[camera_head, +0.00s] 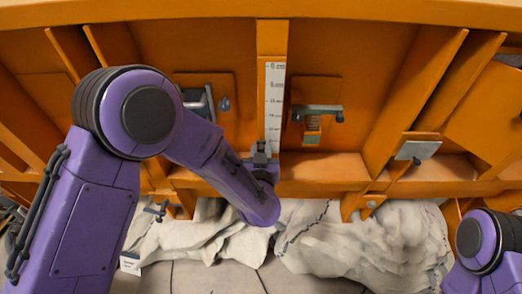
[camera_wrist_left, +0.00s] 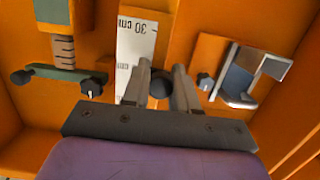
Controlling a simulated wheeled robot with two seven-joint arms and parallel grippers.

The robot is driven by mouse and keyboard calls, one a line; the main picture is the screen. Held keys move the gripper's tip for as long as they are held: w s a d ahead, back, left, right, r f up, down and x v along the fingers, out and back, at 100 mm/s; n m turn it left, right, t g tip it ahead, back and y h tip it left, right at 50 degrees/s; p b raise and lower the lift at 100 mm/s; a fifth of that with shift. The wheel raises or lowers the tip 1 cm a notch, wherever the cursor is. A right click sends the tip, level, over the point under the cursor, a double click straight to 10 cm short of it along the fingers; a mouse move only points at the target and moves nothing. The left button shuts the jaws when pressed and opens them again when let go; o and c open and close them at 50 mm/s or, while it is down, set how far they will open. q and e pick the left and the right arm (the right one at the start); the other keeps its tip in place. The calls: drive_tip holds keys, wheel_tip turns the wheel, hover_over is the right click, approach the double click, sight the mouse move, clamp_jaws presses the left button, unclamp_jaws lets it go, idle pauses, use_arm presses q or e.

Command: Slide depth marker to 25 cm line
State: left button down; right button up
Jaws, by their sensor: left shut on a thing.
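The white depth scale (camera_head: 274,100) runs down the orange post at the middle of the head view. In the left wrist view the scale (camera_wrist_left: 137,40) shows a "30 cm" label near its top end, with other print partly hidden by a finger. My left gripper (camera_head: 262,153) is at the scale's lower end. In the left wrist view its two fingers (camera_wrist_left: 162,76) are closed around a dark round knob (camera_wrist_left: 158,90), which looks like the depth marker. The marker's body and the line it stands at are hidden. My right gripper is out of view.
A grey plate (camera_head: 417,149) is farther right. Pale draped cloth or rock (camera_head: 350,235) lies below the orange beam.

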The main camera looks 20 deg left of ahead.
use_arm(q)
drive_tip(key=c, duration=0.9)
unclamp_jaws()
drive_tip(key=b+v, duration=0.3)
drive_tip(key=v, duration=0.7)
drive_tip(key=shift+s, duration=0.3)
drive_tip(key=shift+r, duration=0.1)
